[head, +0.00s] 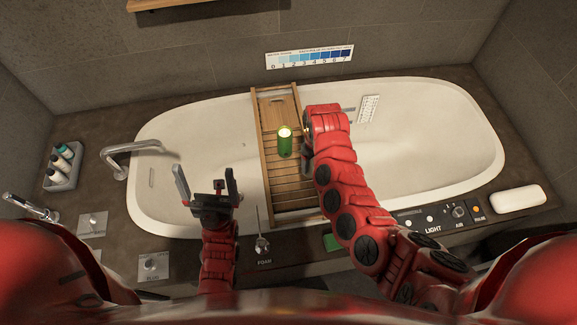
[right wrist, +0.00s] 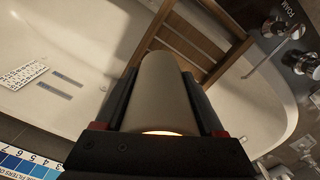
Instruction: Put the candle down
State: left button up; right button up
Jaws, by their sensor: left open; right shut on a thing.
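The lit candle (head: 285,144) looks green and upright in the head view, with a glowing top. It appears over the slatted wooden bath tray (head: 293,200); I cannot tell whether it touches the slats. My right gripper (head: 306,142) is shut on the candle from its right side. In the right wrist view the candle (right wrist: 160,92) is a pale cylinder between the two dark fingers, with its glow near the palm side. The tray (right wrist: 190,38) shows beyond it. My left gripper (head: 207,180) is open and empty, over the tub's front left part.
The white bathtub (head: 420,150) spans the counter, with the tray laid across it. A faucet (head: 118,155) and a bottle holder (head: 62,165) are at left. Controls (head: 458,212) and a white rounded block (head: 518,198) are at front right. A green item (head: 331,242) lies near the front edge.

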jog(key=w+a+r+n, duration=0.1)
jog(key=w+a+n, duration=0.2)
jog(key=a+n, duration=0.5)
jog(key=shift+w+a+r+p, duration=0.15)
jog(key=shift+a+r+p, duration=0.2)
jog(key=shift+a, duration=1.15)
jog(key=shift+a, duration=0.1)
jog(key=shift+s+a+n, duration=0.2)
jog(key=shift+a+n, duration=0.15)
jog(key=shift+n, duration=0.25)
jog(key=shift+s+a+f+n, duration=0.1)
jog(key=shift+s+a+n, duration=0.2)
jog(key=shift+a+n, duration=0.25)
jog(key=shift+s+a+f+n, duration=0.1)
jog(key=shift+s+a+n, duration=0.2)
jog(key=shift+a+n, duration=0.2)
